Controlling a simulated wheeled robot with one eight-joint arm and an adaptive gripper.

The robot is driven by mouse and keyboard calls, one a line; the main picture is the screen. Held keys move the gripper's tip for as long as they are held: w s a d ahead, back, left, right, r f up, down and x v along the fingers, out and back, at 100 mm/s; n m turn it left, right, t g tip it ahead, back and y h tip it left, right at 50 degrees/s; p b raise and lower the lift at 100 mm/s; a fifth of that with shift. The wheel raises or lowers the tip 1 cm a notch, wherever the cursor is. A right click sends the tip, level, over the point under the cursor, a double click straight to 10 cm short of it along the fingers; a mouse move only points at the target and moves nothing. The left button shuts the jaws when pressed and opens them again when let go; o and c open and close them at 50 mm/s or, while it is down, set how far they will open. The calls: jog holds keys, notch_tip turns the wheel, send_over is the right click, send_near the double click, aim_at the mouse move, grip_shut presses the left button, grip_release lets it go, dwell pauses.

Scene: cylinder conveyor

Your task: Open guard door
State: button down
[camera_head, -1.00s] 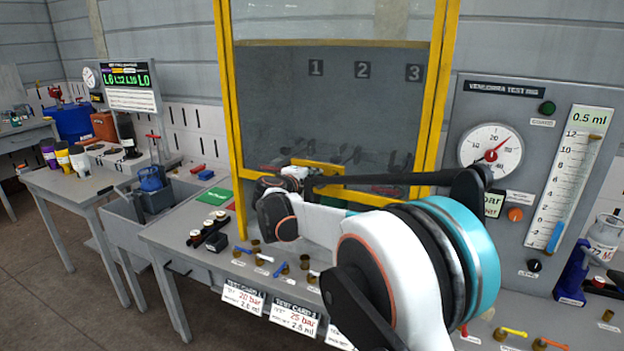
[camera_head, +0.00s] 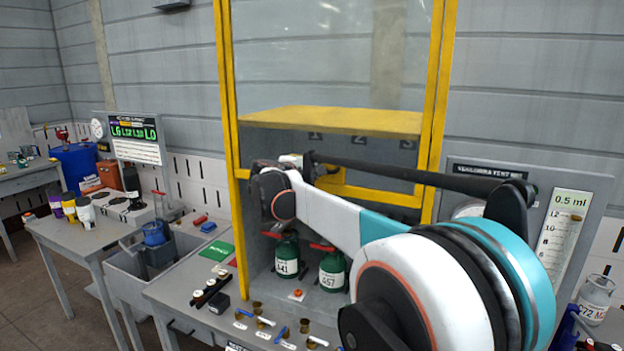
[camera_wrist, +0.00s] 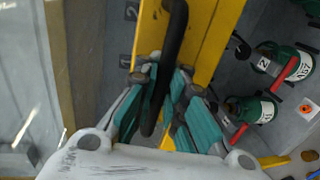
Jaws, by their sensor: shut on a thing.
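The guard door (camera_head: 345,60) is a clear pane with yellow edging, in a tall yellow frame (camera_head: 229,110). It is partly raised, and its yellow bottom rail (camera_head: 385,194) is above an open gap. My gripper (camera_head: 295,166) is at the left part of this rail, partly hidden by my arm. In the wrist view, the teal-padded fingers of my gripper (camera_wrist: 170,98) are closed around a dark bar-like handle (camera_wrist: 174,45) beside the yellow rail (camera_wrist: 215,38).
Green cylinders with red valves stand below the door, one at the left (camera_head: 287,255) and one beside it (camera_head: 333,270). A test panel (camera_head: 560,190) is at the right. Small fittings (camera_head: 262,322) lie on the bench front. The wall space above is clear.

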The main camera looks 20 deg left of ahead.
jog(key=shift+s+a+r, duration=0.1)
jog(key=shift+r, duration=0.5)
jog(key=c, duration=1.9)
grip_release()
jog(key=shift+c, duration=0.2)
jog(key=shift+o, duration=1.3)
jog(key=shift+s+r, duration=0.15)
jog(key=shift+s, duration=0.1)
jog(key=shift+w, duration=0.2)
jog(key=v, duration=1.2)
